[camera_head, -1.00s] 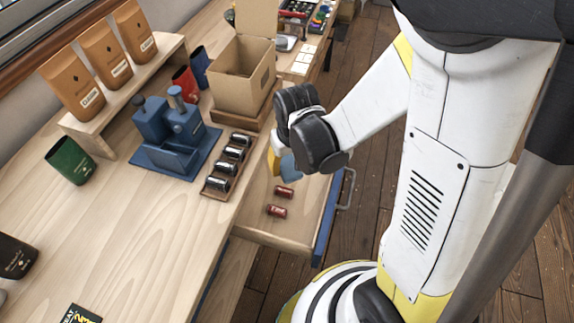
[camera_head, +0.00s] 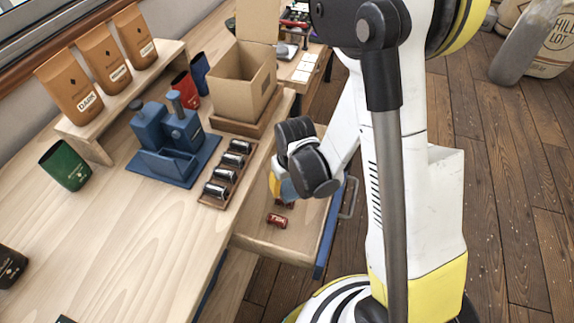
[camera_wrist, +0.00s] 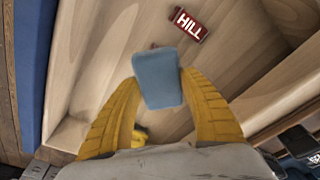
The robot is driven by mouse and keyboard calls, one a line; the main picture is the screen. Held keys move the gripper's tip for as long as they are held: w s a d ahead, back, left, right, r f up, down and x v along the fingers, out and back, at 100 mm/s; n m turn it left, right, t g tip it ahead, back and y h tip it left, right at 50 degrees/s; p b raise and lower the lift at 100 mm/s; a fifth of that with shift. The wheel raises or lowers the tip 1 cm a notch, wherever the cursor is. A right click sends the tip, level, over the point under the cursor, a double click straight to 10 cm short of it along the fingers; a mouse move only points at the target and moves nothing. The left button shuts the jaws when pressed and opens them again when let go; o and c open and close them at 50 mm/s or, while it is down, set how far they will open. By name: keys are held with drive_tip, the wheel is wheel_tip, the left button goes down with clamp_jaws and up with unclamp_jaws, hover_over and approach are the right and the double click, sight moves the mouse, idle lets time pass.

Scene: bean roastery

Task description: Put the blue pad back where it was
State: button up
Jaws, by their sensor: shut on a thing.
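The blue pad (camera_wrist: 157,78) is a small light-blue block between the yellow fingers of my gripper (camera_wrist: 157,88) in the wrist view. My gripper is shut on it, over the open drawer (camera_head: 262,243). In the head view my gripper (camera_head: 281,190) is inside or just above the drawer, and the pad (camera_head: 288,190) shows only in part behind my wrist. I cannot tell whether the pad touches the drawer floor.
A cardboard box (camera_head: 243,82) stands on the bench behind the drawer. A rack of dark cylinders (camera_head: 212,201) and a blue stand (camera_head: 167,164) are left of the drawer. The front bench top is mostly clear.

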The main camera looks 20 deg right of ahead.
drive_tip(key=w+d, duration=0.1)
drive_tip(key=w, duration=0.2)
drive_tip(key=w+d+b, duration=0.1)
drive_tip(key=w, duration=0.3)
drive_tip(key=w+d+b, duration=0.1)
drive_tip(key=w, duration=0.2)
drive_tip(key=shift+w+d+f, duration=0.15)
drive_tip(key=shift+w+d, duration=0.05)
drive_tip(key=shift+d, duration=0.05)
drive_tip(key=shift+w+f+b, duration=0.2)
drive_tip(key=shift+f+b, duration=0.5)
drive_tip(key=shift+f, duration=0.2)
drive_tip(key=shift+f+b, duration=1.15)
drive_tip(key=shift+f, duration=1.3)
drive_tip(key=shift+f, duration=0.1)
drive_tip(key=shift+f+b, duration=0.15)
drive_tip(key=shift+b, duration=0.15)
drive_tip(key=o, duration=1.2)
drive_tip(key=shift+r, duration=0.2)
